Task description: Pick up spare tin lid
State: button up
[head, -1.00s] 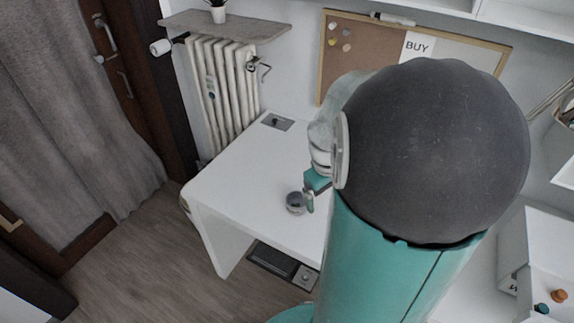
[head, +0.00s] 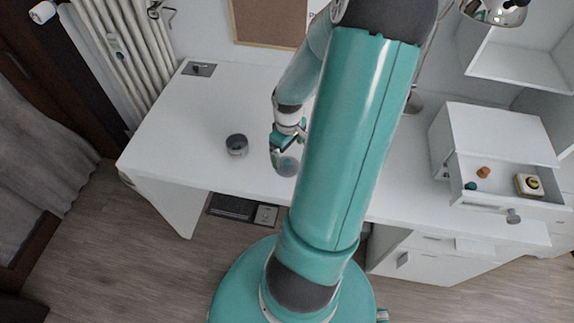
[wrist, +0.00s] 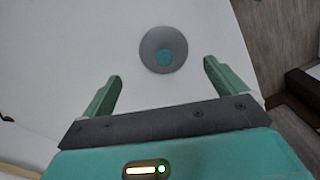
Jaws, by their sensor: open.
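The spare tin lid looks to be a round grey disc (wrist: 148,43) with a teal centre, lying on the white desk in the wrist view. In the head view a grey disc (head: 288,166) shows just below my gripper (head: 283,155), partly covered by it. In the wrist view my gripper (wrist: 162,70) is open, with the disc just beyond and between its fingertips. Nothing is between the fingers. The disc's height below the fingers is hard to tell. A dark grey round tin (head: 237,145) stands on the desk left of my gripper.
The white desk (head: 190,125) is mostly clear; its front edge is close to the disc. At right, an open drawer (head: 480,200) holds an orange item (head: 483,172), a teal item (head: 470,186) and a yellow-and-black box (head: 529,185). A radiator (head: 115,50) stands at back left.

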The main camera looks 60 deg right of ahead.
aim_at(287, 161)
jog(key=shift+a+f, duration=0.2)
jog(key=shift+f, duration=1.15)
jog(key=shift+a+f, duration=0.15)
jog(key=shift+f, duration=1.2)
jog(key=c, duration=1)
jog(key=shift+c, duration=0.3)
